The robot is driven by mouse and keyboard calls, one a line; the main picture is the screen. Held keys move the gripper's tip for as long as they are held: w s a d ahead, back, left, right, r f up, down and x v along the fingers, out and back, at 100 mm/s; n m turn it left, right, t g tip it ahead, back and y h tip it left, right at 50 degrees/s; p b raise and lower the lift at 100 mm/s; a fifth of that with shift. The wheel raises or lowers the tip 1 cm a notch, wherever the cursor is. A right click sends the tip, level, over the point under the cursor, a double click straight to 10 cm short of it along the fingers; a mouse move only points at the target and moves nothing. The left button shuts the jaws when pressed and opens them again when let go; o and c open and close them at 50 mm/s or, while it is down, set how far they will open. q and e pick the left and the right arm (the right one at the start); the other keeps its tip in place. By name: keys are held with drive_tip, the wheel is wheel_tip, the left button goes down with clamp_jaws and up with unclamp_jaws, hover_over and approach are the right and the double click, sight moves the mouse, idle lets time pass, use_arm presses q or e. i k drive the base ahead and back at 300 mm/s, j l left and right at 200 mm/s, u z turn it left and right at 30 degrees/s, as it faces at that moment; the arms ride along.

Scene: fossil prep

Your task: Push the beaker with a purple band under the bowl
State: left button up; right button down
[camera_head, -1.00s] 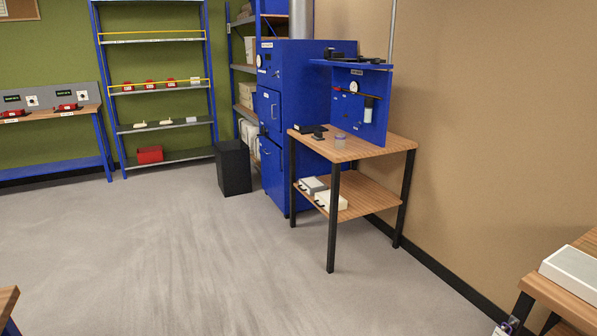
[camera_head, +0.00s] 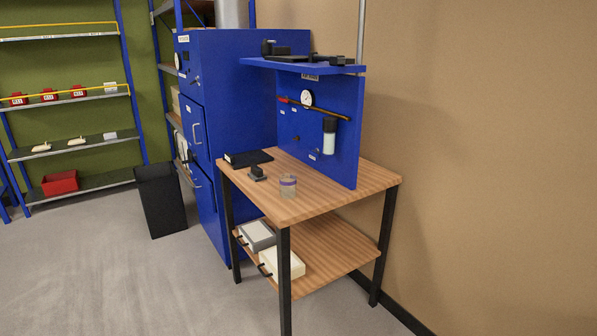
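The beaker with a purple band (camera_head: 288,187) is a small clear cup. It stands upright on the top of the wooden table (camera_head: 335,197), near its front edge. I cannot make out a bowl for certain. Neither of my grippers is in view.
Boxes (camera_head: 282,263) lie on the lower shelf. A blue cabinet (camera_head: 240,100) and a black bin (camera_head: 160,200) stand left. The floor (camera_head: 130,285) in front is clear.

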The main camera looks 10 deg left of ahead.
sight(288, 186)
drive_tip(key=i+z, duration=0.35)
drive_tip(key=i, duration=0.15)
drive_tip(key=i+z, duration=0.3)
drive_tip(key=i, duration=0.15)
drive_tip(key=i+j+z, duration=0.35)
drive_tip(key=i+l+z, duration=0.25)
drive_tip(key=i, duration=0.3)
drive_tip(key=i+z, duration=0.3)
drive_tip(key=i, duration=0.25)
